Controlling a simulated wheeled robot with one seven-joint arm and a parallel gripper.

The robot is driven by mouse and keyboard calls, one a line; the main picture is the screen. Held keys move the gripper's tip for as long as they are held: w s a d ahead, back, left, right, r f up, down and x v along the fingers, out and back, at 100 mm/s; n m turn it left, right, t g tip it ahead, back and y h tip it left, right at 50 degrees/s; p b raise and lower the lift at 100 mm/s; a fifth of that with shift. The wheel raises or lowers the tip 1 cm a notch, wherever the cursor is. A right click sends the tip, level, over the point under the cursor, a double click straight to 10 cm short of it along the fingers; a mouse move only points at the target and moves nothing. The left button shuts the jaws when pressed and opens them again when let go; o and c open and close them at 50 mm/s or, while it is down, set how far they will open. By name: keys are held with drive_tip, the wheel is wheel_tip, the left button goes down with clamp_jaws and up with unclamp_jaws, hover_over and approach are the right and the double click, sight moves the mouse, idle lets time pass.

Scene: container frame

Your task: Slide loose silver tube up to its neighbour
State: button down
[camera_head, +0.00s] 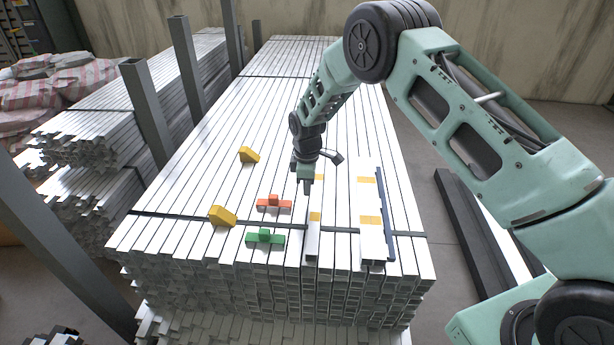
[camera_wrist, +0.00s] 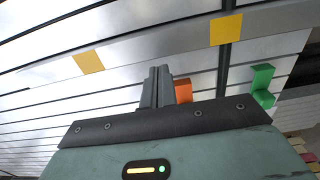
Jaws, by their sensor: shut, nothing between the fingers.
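The loose silver tube (camera_head: 312,242) lies lengthwise on top of the tube stack, with two yellow marks. In the wrist view the loose tube (camera_wrist: 158,47) crosses the upper part of the picture. Its neighbour (camera_head: 370,240) lies to the right across a gap; it looks like silver tubes side by side, also with yellow marks. My gripper (camera_head: 307,188) is shut and empty, pointing down just left of the loose tube. Its fingers (camera_wrist: 157,75) show close to the tube's side in the wrist view; I cannot tell whether they touch.
A dark blue bar (camera_head: 386,215) runs along the neighbour's right side. An orange block (camera_head: 273,203), a green block (camera_head: 265,237) and yellow wedges (camera_head: 222,216) (camera_head: 249,155) sit left of the loose tube. A dark strap (camera_head: 180,215) crosses the stack. Grey posts (camera_head: 146,110) stand left.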

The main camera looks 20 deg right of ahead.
drive_tip(key=shift+f, duration=1.25)
drive_tip(key=s+d, duration=0.1)
drive_tip(key=d, duration=0.2)
drive_tip(key=s+d+p, duration=0.1)
drive_tip(key=s+d, duration=0.1)
drive_tip(key=d, duration=0.2)
drive_tip(key=s+d+p, duration=0.1)
drive_tip(key=d, duration=0.2)
drive_tip(key=shift+s+d, duration=0.15)
drive_tip(key=shift+r, duration=0.1)
